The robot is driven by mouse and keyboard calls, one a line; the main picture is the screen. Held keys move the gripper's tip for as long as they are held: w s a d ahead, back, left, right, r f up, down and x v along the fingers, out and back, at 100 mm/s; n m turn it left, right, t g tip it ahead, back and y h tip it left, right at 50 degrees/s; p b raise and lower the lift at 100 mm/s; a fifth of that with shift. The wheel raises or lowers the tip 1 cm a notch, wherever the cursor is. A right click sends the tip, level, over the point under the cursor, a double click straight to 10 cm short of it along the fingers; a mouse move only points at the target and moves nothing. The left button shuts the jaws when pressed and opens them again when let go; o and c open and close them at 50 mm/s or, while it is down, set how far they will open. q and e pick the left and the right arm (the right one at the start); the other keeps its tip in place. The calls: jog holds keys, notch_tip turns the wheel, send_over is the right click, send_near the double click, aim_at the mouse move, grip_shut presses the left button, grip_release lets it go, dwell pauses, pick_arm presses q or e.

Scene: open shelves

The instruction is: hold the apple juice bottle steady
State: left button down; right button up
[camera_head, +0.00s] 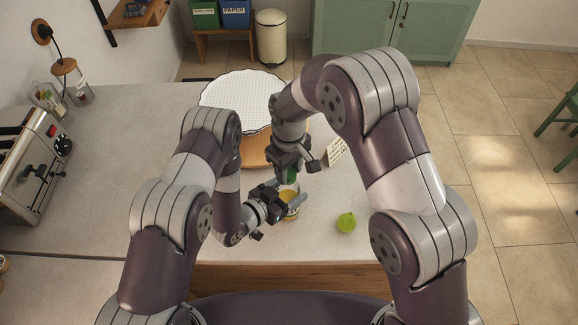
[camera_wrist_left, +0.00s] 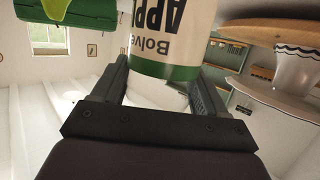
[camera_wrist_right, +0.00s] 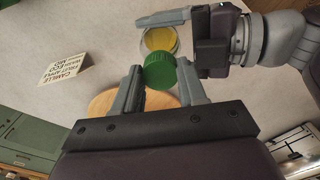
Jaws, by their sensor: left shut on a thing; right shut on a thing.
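The apple juice bottle (camera_head: 291,196) stands at the counter's front, yellow low down and partly hidden by my grippers. My left gripper (camera_head: 291,201) is shut around its body. In the left wrist view its label (camera_wrist_left: 165,30), white with dark letters and a green band, shows between the fingers. My right gripper (camera_head: 290,170) is above the left one. In the right wrist view its fingers are shut on the green cap (camera_wrist_right: 160,71). The yellow bottle body (camera_wrist_right: 160,39) shows beyond the cap, between the left fingers.
A green fruit (camera_head: 346,222) lies to the right near the front edge. A white scalloped plate (camera_head: 240,98) and a round wooden board (camera_head: 254,152) are behind the grippers. A small text card (camera_head: 337,152) stands to the right. The counter's left part is clear up to a toaster (camera_head: 35,160).

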jog(key=m, duration=0.7)
jog(key=shift+a, duration=0.1)
jog(key=m, duration=0.3)
jog(key=shift+m, duration=0.4)
jog(key=m, duration=0.3)
jog(key=shift+m, duration=0.4)
jog(key=m, duration=0.4)
jog(key=shift+a, duration=0.1)
jog(key=m, duration=0.4)
jog(key=shift+w, duration=0.1)
jog(key=m, duration=0.3)
jog(key=shift+m, duration=0.3)
jog(key=m, duration=0.3)
jog(key=shift+m, duration=0.4)
jog(key=m, duration=0.5)
jog(key=shift+w+m, duration=0.15)
jog(key=shift+m, duration=0.15)
